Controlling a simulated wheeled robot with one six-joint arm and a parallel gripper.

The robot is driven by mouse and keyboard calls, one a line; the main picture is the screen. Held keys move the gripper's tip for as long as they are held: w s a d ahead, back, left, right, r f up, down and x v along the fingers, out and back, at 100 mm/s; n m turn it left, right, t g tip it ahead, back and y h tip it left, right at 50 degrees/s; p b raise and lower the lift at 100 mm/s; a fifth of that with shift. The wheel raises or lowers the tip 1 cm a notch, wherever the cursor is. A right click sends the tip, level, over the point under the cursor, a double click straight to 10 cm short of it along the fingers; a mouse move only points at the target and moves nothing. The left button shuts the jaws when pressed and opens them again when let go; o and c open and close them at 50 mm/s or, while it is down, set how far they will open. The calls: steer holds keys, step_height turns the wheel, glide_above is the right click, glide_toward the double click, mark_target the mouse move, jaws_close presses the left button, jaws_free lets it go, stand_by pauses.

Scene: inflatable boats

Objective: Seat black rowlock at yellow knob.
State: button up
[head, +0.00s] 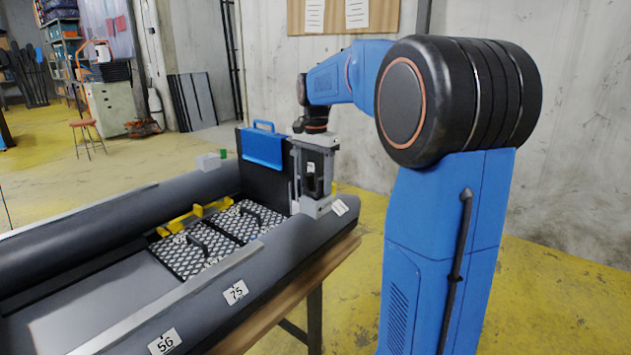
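My gripper (315,190) points straight down over the near tube of the grey boat (285,240), at the right end of the tube by the dark transom board. A small black piece (312,183) shows between its grey fingers; it may be the black rowlock, but its shape is mostly hidden. I cannot tell whether the fingers press on it or stand around it. The fingertips are close to the tube top and a light grey block there. I cannot make out a yellow knob for sure; a small yellow patch beside the gripper may be floor.
Yellow brackets (193,216) and black-handled mesh panels (212,240) lie inside the boat. A blue piece (263,148) hangs over the transom. A wooden table edge (290,297) runs below.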

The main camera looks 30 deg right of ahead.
mark_target(316, 192)
steer(key=shift+o, duration=0.9)
step_height(316, 192, up, 17)
steer(key=shift+r, duration=0.2)
steer(key=shift+s, duration=0.1)
steer(key=s+a+f+n+t, duration=0.1)
steer(key=s+a+f+n, duration=0.35)
steer(key=s, duration=0.35)
steer(key=s+a+f+n+t, duration=0.1)
steer(key=s+a+f+n, duration=0.2)
steer(key=s+a+f, duration=0.4)
steer(key=s+a+f+n+t, duration=0.2)
steer(key=s+a+f+n, duration=0.2)
steer(key=s+f, duration=1.1)
step_height(316, 192, down, 2)
steer(key=shift+f+n+t, duration=0.1)
steer(key=shift+n+t, duration=0.3)
steer(key=shift+n, duration=0.85)
